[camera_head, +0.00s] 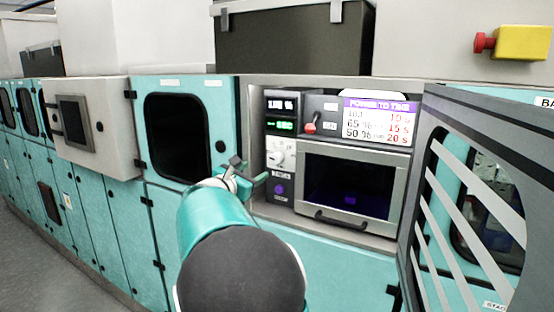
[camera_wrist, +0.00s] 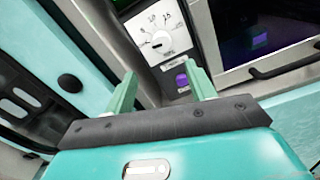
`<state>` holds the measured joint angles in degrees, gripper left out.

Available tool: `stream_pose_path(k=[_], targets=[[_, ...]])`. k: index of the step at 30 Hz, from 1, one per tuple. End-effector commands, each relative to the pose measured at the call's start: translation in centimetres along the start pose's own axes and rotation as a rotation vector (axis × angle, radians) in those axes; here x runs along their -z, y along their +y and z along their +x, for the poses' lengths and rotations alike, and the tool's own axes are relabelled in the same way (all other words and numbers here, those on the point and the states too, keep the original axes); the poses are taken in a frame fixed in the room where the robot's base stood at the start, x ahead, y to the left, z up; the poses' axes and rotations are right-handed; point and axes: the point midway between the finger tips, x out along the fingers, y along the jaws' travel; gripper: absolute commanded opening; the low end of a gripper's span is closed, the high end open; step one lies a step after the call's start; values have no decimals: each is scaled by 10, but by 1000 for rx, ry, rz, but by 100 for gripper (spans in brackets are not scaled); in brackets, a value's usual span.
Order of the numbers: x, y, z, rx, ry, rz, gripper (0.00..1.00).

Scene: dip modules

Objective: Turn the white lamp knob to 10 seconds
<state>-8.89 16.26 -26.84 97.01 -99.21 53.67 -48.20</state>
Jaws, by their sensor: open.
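The white lamp knob (camera_head: 274,158) sits on a white dial plate on the left side of the control panel, below a small display. In the wrist view the white dial plate (camera_wrist: 160,34) shows tilted, with dark scale marks around the knob and a dark pointer mark near its middle. My gripper (camera_head: 250,183) is just left of and below the knob in the head view. In the wrist view its two green fingers (camera_wrist: 160,84) are apart with nothing between them, short of the panel and below the dial. The pointer's exact reading is too small to tell.
A purple button (camera_wrist: 182,80) sits below the dial. A red-tipped lever (camera_head: 311,127) and a "Power to time" chart (camera_head: 380,118) are above the dark-windowed oven door (camera_head: 346,187). An open grey door (camera_head: 440,200) stands at right; a teal door (camera_head: 180,130) borders the recess at left.

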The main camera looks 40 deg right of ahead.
Motion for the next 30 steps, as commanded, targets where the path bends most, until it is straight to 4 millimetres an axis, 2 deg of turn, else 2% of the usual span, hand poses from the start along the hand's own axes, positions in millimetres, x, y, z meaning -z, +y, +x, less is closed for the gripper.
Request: stream_pose_path(k=[5,19,24,30], targets=[[-1,-3,23,5,-1,2,55],[-1,-4,112,5,0,4,55],[0,-3,128,4,2,5,55],[-1,-2,132,2,3,5,55]])
